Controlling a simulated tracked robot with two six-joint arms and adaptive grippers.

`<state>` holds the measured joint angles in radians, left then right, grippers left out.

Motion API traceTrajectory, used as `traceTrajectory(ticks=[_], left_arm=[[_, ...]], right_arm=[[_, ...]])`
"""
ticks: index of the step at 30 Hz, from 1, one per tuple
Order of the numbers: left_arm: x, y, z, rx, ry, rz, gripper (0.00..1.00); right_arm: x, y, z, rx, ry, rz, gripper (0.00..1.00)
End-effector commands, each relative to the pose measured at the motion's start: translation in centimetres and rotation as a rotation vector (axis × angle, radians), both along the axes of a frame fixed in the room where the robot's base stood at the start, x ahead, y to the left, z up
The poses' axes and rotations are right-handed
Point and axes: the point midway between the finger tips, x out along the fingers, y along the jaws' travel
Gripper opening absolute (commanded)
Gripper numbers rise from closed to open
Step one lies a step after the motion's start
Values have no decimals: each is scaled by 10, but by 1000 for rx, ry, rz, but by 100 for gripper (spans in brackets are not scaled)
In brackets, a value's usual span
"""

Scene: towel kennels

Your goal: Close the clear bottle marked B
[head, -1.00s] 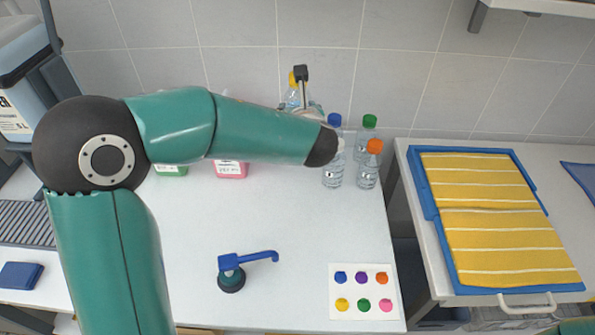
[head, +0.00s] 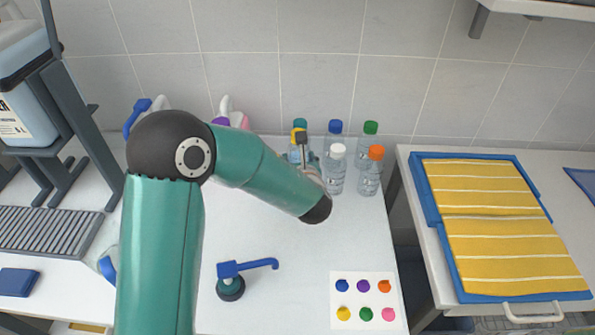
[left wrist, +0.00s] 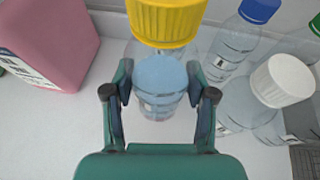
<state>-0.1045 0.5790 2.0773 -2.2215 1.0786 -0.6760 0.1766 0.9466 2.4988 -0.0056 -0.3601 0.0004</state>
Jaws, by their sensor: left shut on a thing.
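A clear bottle with a yellow cap (head: 298,134) stands upright in the back row, partly behind my left gripper. The held bottle's base is hidden.
A pink jug (left wrist: 45,40) is left of the held bottle. A blue-handled tool (head: 232,280) and a card with coloured dots (head: 363,301) lie in front. A blue tray (head: 424,195) with yellow towels is to the right. The middle of the table is clear.

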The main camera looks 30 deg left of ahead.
Motion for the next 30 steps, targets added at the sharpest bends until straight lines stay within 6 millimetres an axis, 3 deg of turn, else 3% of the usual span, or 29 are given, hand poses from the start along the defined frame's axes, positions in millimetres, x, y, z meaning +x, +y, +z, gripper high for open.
traceTrajectory(ticks=[9,21,22,26,30], left_arm=[[0,0,-40,1,4,-1,0],[0,0,-45,-1,1,0,0],[0,0,-44,-1,1,0,58],[-1,0,-43,-1,2,0,79],[-1,0,-43,-1,2,0,81]], right_arm=[[0,0,-1,0,0,0,66],[0,0,-5,0,0,0,66],[0,0,-5,0,0,0,66],[0,0,-3,0,0,0,66],[0,0,-3,0,0,0,66]])
